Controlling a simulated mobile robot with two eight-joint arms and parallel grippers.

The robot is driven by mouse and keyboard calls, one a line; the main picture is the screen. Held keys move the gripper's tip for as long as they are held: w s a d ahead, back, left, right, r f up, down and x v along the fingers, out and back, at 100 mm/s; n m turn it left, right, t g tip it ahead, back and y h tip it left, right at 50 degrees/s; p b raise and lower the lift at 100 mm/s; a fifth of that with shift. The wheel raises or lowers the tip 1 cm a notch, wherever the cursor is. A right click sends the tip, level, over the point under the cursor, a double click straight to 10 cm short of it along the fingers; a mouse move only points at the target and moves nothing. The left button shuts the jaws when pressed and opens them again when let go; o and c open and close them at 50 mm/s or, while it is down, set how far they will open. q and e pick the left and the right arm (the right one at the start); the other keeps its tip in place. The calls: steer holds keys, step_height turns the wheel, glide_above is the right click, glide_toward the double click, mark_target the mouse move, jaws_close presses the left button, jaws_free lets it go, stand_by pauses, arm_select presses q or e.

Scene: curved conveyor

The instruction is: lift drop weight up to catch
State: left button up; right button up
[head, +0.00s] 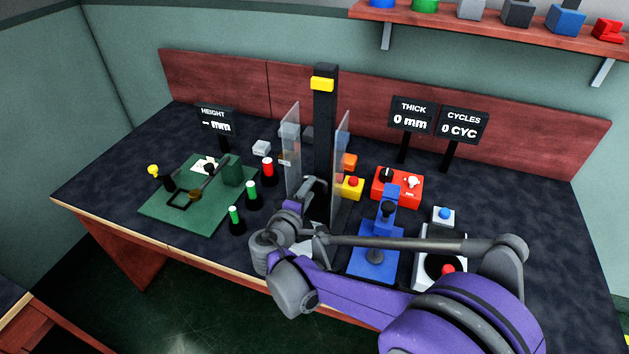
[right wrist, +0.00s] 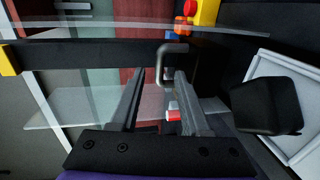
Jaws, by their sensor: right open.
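The drop tower's tall black column (head: 325,120) stands at the middle of the bench between two clear panels, with a yellow catch (head: 323,84) near its top. In the right wrist view the column (right wrist: 90,54) lies sideways, with the yellow catch (right wrist: 8,60) at the left edge. A grey bar handle (right wrist: 174,48) on a dark block, apparently the drop weight, is low on the column. My right gripper (right wrist: 160,72) is open, its fingertips close to the handle; I cannot tell whether they touch. In the head view my right gripper (head: 312,208) partly hides the weight. My left gripper is out of view.
Clear panels (head: 291,150) (head: 341,165) flank the column closely. A green board (head: 190,215) and several red and green cylinders stand left. A blue press (head: 376,262), a red box (head: 398,187) and a white button unit (head: 440,250) stand right, near my right arm.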

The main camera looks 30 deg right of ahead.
mark_target(315, 189)
steer(key=x, duration=0.6)
jaws_close()
stand_by(1.3)
